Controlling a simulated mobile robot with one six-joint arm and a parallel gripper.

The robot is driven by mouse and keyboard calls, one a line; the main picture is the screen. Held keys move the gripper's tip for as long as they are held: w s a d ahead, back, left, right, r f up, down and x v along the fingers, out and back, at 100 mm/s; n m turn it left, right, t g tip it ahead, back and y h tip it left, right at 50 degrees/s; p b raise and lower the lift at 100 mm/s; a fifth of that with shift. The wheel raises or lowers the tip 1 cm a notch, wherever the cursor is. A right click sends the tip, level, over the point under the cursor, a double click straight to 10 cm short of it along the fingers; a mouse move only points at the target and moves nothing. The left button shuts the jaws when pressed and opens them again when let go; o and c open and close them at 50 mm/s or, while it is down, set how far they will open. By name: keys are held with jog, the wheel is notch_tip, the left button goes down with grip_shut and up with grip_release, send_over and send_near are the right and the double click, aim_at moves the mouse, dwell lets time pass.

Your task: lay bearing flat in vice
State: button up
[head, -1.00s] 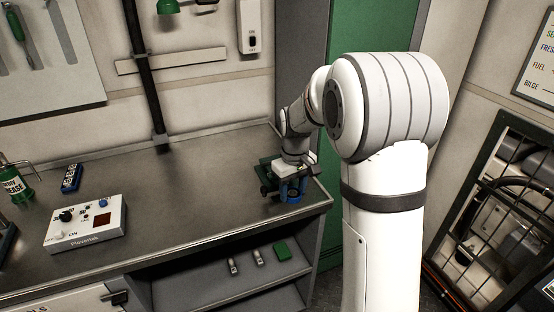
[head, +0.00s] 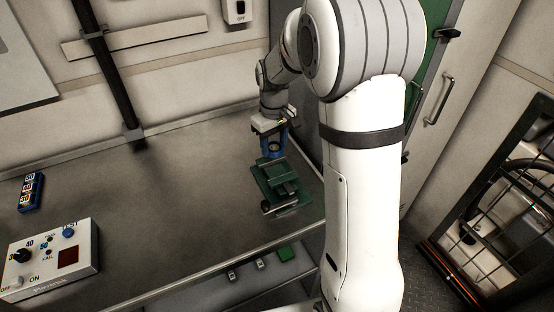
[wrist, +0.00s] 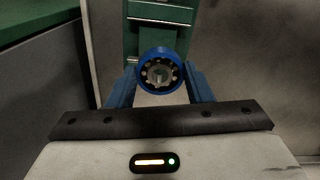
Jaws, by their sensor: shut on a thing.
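The bearing (wrist: 147,83) is a ring with a blue outer rim, dark face and small balls; in the wrist view its face is turned to the camera. My gripper (wrist: 160,82) is shut on it, with one blue finger at each side. In the head view my gripper (head: 274,150) points down, just behind and above the green vice (head: 284,188). The bearing is too small there to make out clearly. The vice stands at the bench's right end, its jaws facing up and its handle to the front left. It also shows beyond the bearing in the wrist view (wrist: 160,14).
The metal bench (head: 165,195) is clear left of the vice. A white control box (head: 48,262) and a blue numbered block (head: 31,191) stand far left. The back wall is close behind my gripper. A green block (head: 287,254) lies on the shelf below.

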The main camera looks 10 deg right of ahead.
aim_at(276, 171)
jog(key=f, duration=0.5)
jog(key=f+p, duration=0.1)
jog(key=f, duration=0.2)
jog(key=shift+d, duration=0.25)
jog(key=o, duration=1.1)
jog(key=shift+r, duration=0.1)
jog(key=shift+c, duration=0.2)
notch_tip(276, 171, up, 12)
jog(key=shift+f+b, duration=0.1)
jog(key=shift+b, duration=0.55)
jog(key=s+r+m+t, duration=0.1)
jog(key=s+r+m, duration=0.1)
jog(key=s, duration=1)
jog(key=s+r+m+t, duration=0.2)
jog(key=s+r, duration=0.2)
jog(key=s, duration=0.8)
jog(key=shift+s+d+m, duration=0.2)
jog(key=shift+m, duration=0.1)
